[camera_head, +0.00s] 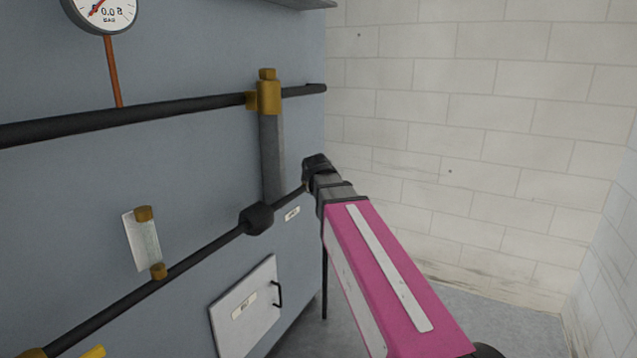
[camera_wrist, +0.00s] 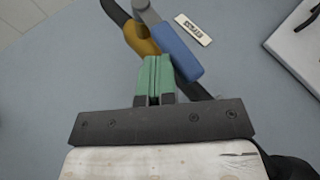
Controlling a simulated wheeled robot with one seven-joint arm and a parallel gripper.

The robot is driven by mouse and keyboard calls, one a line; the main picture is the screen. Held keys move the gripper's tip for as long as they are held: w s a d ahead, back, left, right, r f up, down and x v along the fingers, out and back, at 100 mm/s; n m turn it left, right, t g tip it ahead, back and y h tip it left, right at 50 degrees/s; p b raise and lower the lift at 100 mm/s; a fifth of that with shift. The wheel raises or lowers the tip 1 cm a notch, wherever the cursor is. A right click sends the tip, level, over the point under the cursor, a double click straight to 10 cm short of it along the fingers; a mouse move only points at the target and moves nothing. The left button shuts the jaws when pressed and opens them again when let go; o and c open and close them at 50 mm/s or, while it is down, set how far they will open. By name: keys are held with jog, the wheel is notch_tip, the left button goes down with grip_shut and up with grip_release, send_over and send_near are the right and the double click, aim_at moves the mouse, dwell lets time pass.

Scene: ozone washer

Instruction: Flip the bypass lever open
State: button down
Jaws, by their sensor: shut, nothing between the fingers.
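In the wrist view, the bypass lever (camera_wrist: 177,50) has a blue grip and a grey arm that rises to the top edge. It lies close beside a brass valve body (camera_wrist: 140,38) on a dark pipe and slants roughly the same way as the pipe. My gripper (camera_wrist: 154,62) has green fingers, pressed together and empty. Their tips are next to the blue grip, just left of it in the picture; I cannot tell if they touch it. In the head view, my arm hides the lever and the fingers.
A small label (camera_wrist: 193,29) is on the grey panel right of the lever. In the head view, a dark lower pipe (camera_head: 206,251), a brass-topped vertical cylinder (camera_head: 271,155), a gauge (camera_head: 103,12) and a white hatch (camera_head: 244,310) crowd the panel. Free room lies right, before the white brick wall (camera_head: 480,110).

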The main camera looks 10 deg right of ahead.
jog(key=shift+s+a+f, duration=0.15)
jog(key=shift+f, duration=0.25)
jog(key=shift+s+a+f, duration=0.1)
jog(key=shift+s+f, duration=0.05)
jog(key=shift+f, duration=0.2)
jog(key=shift+s+f, duration=0.15)
jog(key=shift+f, duration=0.1)
jog(key=shift+r, duration=0.1)
jog(key=r, duration=0.4)
jog(key=shift+w, duration=0.2)
jog(key=s+f+v, duration=0.1)
jog(key=v, duration=0.9)
jog(key=shift+a, duration=0.35)
jog(key=shift+f, duration=0.1)
jog(key=s+d+f+m+g, duration=0.3)
jog(key=s+f+m, duration=0.2)
jog(key=f, duration=0.8)
jog(key=s+d+f+m+g, duration=0.3)
jog(key=s+f+m, duration=0.2)
jog(key=f, duration=0.9)
jog(key=s+d+f+m+g+y, duration=0.1)
jog(key=s+d+f+m+g, duration=0.3)
jog(key=f, duration=0.9)
jog(key=shift+s+f+m, duration=0.25)
jog(key=shift+s+m, duration=0.3)
jog(key=shift+m, duration=0.05)
